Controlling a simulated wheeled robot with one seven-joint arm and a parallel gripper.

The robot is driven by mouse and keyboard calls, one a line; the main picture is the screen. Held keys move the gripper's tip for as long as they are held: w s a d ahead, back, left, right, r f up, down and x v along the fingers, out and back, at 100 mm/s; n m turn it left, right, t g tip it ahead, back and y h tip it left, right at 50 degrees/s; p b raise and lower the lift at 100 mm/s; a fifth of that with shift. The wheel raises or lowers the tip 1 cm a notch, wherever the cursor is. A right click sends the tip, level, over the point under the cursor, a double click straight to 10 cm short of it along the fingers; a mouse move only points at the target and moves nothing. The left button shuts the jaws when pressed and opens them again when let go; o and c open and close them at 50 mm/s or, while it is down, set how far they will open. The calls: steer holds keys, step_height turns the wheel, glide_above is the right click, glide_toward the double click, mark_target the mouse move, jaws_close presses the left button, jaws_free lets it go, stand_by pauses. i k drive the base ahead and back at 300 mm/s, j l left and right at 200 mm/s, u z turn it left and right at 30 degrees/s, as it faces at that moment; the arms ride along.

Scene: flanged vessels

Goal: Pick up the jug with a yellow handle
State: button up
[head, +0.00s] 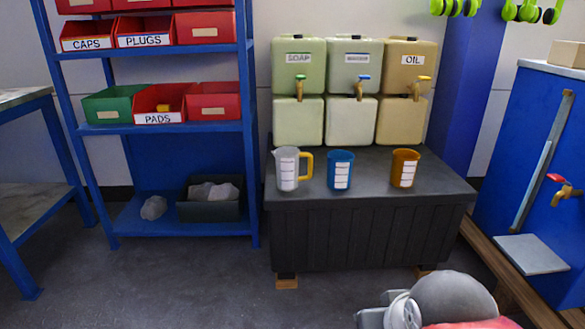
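The jug with a yellow handle (289,169) is a clear grey measuring jug with a white scale label. It stands upright on the left part of the dark bench top, its yellow handle (306,165) on the right side. A blue cup (340,169) stands to its right, and an orange-brown cup (404,168) stands further right. Both cups have white labels.
Containers with taps, including soap (299,66) and oil (410,66), stand behind the jug on the dark bench (360,235). A blue shelf rack (180,129) with bins stands left. A blue cabinet (541,170) stands right. The floor (190,285) in front is largely clear.

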mark_target(287, 158)
steer(key=i+j+u, duration=0.15)
steer(key=i+u, duration=0.55)
steer(key=i+l+u, duration=0.1)
steer(key=i+u, duration=0.25)
steer(key=i, duration=0.15)
